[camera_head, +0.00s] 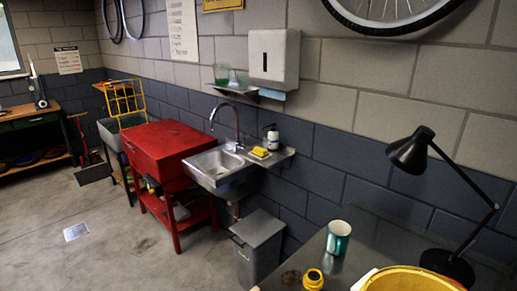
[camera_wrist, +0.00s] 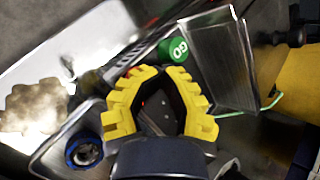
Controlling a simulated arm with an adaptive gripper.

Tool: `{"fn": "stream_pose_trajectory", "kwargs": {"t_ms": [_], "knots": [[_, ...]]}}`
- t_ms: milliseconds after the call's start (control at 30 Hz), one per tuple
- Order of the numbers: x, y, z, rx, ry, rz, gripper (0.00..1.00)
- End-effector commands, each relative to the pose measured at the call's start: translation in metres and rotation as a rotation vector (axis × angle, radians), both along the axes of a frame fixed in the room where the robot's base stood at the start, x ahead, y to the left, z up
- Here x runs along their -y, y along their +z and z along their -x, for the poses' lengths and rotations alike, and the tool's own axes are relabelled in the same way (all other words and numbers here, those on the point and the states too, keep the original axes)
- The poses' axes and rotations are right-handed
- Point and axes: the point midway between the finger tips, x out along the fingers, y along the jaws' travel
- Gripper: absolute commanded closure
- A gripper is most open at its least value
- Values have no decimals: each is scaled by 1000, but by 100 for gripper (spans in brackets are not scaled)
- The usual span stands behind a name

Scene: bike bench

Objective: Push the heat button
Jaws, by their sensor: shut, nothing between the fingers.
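No button marked heat can be read in either view. In the wrist view, a round green button (camera_wrist: 174,50) with white lettering like "GO" sits on a metal panel, just beyond my gripper (camera_wrist: 162,74). My gripper's yellow fingers are shut and empty, with the tips close to the green button; I cannot tell if they touch it. A blue ring-shaped part (camera_wrist: 83,150) is at the panel's lower left.
In the wrist view, a metal box (camera_wrist: 222,65) stands right of the green button, with a lumpy beige thing (camera_wrist: 35,105) at far left. In the head view, a teal mug (camera_head: 338,238), black lamp (camera_head: 410,152) and yellow container (camera_head: 410,281) crowd the near bench.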

Motion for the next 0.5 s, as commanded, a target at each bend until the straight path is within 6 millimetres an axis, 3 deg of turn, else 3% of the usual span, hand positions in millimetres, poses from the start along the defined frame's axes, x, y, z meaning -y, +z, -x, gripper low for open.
{"fn": "stream_pose_trajectory", "kwargs": {"t_ms": [500], "knots": [[2,7,1,-3,-3,1,100]]}}
